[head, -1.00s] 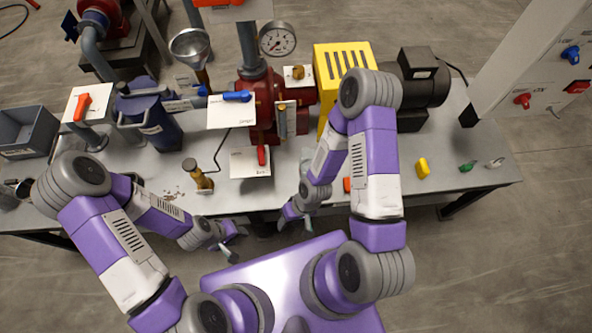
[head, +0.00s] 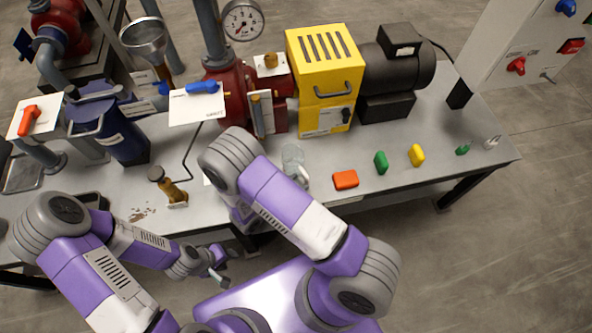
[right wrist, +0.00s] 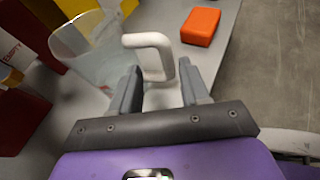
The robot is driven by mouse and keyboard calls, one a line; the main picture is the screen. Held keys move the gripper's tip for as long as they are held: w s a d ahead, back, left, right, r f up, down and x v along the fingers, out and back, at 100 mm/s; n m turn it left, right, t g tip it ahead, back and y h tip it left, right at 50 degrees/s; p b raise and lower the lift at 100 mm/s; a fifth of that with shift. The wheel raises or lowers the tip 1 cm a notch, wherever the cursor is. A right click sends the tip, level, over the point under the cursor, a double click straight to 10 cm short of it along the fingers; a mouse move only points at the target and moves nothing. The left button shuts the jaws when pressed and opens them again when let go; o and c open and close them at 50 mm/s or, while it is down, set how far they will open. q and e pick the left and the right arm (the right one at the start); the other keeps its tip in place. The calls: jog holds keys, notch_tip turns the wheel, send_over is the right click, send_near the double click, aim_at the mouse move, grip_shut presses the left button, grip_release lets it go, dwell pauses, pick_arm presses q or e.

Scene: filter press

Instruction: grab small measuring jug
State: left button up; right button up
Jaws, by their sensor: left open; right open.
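The small measuring jug (head: 292,157) is clear, with a white handle, and stands near the table's front edge, partly hidden by my right arm in the head view. In the right wrist view the jug (right wrist: 88,50) is at upper left, its handle pointing toward my right gripper (right wrist: 160,72). My right gripper is open, and the handle appears between or just beyond its fingertips; contact is unclear. My right gripper is hidden behind its arm in the head view. My left gripper (head: 222,266) is open and empty in front of the table edge.
A brass valve (head: 172,188) is to the left.

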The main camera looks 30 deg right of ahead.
aim_at(305, 182)
jog(key=x, duration=0.2)
jog(key=b+x, duration=0.1)
jog(key=x, duration=0.3)
jog(key=shift+s+d+r, duration=0.3)
jog(key=shift+s, duration=0.1)
grip_shut()
